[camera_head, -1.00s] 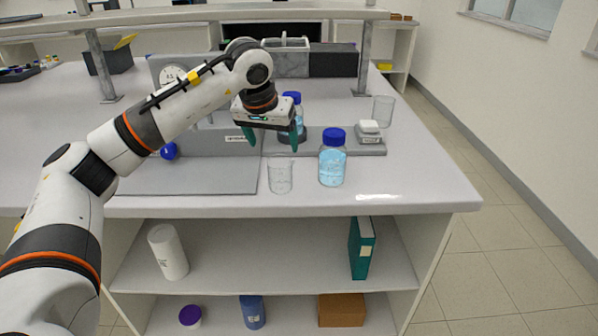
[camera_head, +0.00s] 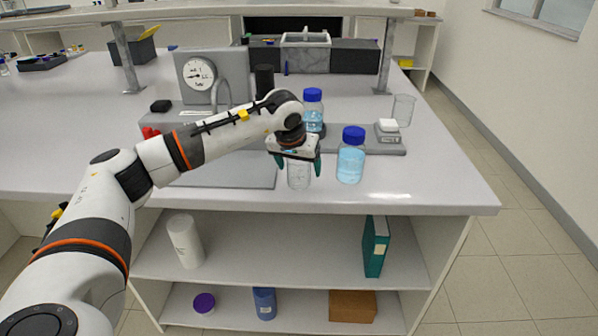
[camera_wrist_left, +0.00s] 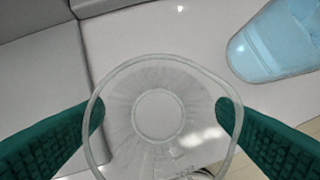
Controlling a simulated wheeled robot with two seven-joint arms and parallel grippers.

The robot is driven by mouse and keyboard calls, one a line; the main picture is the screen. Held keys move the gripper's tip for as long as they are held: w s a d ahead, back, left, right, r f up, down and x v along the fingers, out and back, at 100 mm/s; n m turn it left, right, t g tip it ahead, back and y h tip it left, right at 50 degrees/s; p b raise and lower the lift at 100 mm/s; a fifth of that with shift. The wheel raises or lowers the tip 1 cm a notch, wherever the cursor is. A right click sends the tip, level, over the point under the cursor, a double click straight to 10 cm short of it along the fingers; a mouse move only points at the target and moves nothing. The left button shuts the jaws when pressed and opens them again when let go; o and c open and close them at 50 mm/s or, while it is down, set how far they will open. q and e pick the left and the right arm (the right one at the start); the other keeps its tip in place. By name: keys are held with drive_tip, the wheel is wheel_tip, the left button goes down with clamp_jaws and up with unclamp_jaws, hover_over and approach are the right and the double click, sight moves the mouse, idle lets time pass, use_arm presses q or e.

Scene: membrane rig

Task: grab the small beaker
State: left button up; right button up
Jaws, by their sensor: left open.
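The small beaker (camera_head: 299,177) is clear, empty glass and stands upright near the front edge of the bench. My left gripper (camera_head: 296,167) is open over it, with its green fingers on either side of the rim. In the left wrist view the beaker (camera_wrist_left: 158,115) shows from above, with its round rim between the open left gripper's fingers (camera_wrist_left: 165,125). The rim looks close to both fingertips; I cannot tell whether they touch it. The gripper hides the beaker's top in the head view. My right gripper is not in view.
A blue-capped bottle of blue liquid (camera_head: 351,158) stands close to the right of the beaker, and another (camera_head: 313,110) stands behind. A larger beaker (camera_head: 403,110) stands farther back, beside a small scale (camera_head: 388,132). A grey rig with a gauge (camera_head: 200,80) is at left.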

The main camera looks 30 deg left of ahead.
use_arm(q)
drive_tip(key=shift+c, duration=0.9)
drive_tip(key=c, duration=0.9)
drive_tip(key=shift+r, duration=0.15)
